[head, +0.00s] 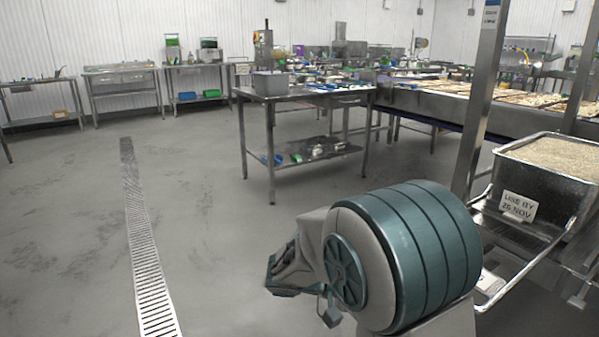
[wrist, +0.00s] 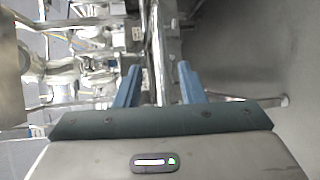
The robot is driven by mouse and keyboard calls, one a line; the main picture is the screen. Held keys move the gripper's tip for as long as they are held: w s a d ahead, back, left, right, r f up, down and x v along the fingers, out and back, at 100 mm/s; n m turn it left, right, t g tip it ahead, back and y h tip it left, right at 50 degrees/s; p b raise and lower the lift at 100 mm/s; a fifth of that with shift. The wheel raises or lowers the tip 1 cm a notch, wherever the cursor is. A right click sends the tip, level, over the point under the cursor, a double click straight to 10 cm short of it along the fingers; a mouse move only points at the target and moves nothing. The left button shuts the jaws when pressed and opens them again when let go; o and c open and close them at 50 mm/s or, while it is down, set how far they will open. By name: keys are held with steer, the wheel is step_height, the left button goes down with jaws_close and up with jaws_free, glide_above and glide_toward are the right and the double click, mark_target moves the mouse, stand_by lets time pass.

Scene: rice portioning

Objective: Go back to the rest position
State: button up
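My gripper (wrist: 157,72) shows in the wrist view with its two blue fingers standing well apart. Nothing sits between them, only the background of metal frames behind. In the head view my arm's thick teal and grey link fills the lower middle. I cannot make out the fingers there.
A steel table (head: 300,97) with a grey container (head: 272,84) stands ahead. A long counter with filled trays (head: 480,90) runs at the right, behind a metal post (head: 478,110). A metal rail (head: 532,265) is close at the right. Open floor (head: 80,220) lies left, crossed by a drain grate (head: 143,245).

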steer(key=s+r+g+y+p, duration=0.1)
steer(key=s+r+y+p, duration=0.9)
steer(key=p, duration=0.3)
steer(key=s+a+r+t+y+p, duration=0.1)
steer(key=a+r+t+y+p, duration=0.1)
steer(key=r+p, duration=0.4)
steer(key=s+a+r+t+y+p, duration=0.1)
steer(key=a+r+t+y+p, duration=0.2)
steer(key=r+p, duration=0.3)
steer(key=shift+s+r+y, duration=0.3)
steer(key=shift+r+y, duration=0.3)
steer(key=shift+r, duration=0.15)
